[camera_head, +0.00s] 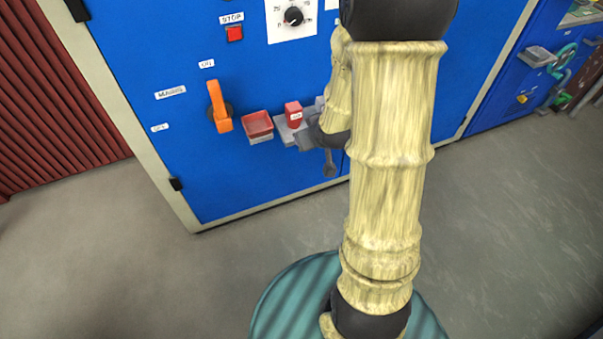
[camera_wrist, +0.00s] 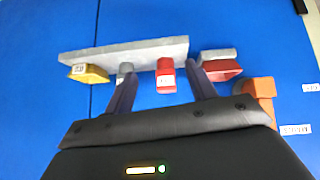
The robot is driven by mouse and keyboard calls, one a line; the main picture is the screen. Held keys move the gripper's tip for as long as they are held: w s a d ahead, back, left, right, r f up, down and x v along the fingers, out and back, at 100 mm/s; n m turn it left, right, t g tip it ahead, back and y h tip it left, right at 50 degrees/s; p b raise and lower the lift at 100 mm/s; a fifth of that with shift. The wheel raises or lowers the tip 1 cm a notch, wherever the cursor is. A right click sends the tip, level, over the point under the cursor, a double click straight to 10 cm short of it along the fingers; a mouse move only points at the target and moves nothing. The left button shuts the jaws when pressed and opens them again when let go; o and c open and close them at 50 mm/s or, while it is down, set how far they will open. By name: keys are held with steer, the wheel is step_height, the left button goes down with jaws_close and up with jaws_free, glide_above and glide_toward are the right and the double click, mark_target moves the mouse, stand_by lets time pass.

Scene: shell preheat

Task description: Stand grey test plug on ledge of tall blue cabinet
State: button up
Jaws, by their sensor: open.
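The tall blue cabinet (camera_head: 270,180) carries a pale grey ledge (camera_wrist: 140,50), which also shows partly in the head view (camera_head: 282,124). In the wrist view a grey test plug (camera_wrist: 124,69) is upright at the ledge, partly hidden behind my left finger; I cannot tell if they touch. My gripper (camera_wrist: 163,72) is open at the ledge, its fingers apart with nothing clasped between them. In the head view my arm covers much of the ledge and the gripper.
A labelled red block (camera_wrist: 165,76) stands on the ledge, between the fingers in the wrist view. A yellow block (camera_wrist: 88,73) is left of the plug. A red tray (camera_head: 258,124) and an orange handle (camera_head: 219,106) project nearby. Open floor (camera_head: 130,260) lies left.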

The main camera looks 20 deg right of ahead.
steer(key=s+a+r+g, duration=0.2)
steer(key=s+a, duration=0.2)
steer(key=s, duration=0.3)
steer(key=s+a+r+m+g, duration=0.1)
steer(key=s+a+r+g, duration=0.1)
steer(key=s, duration=0.4)
steer(key=shift+s+a+r+g, duration=0.15)
steer(key=shift+s+a+g, duration=0.2)
steer(key=shift+a+g, duration=0.55)
steer(key=shift+a, duration=0.1)
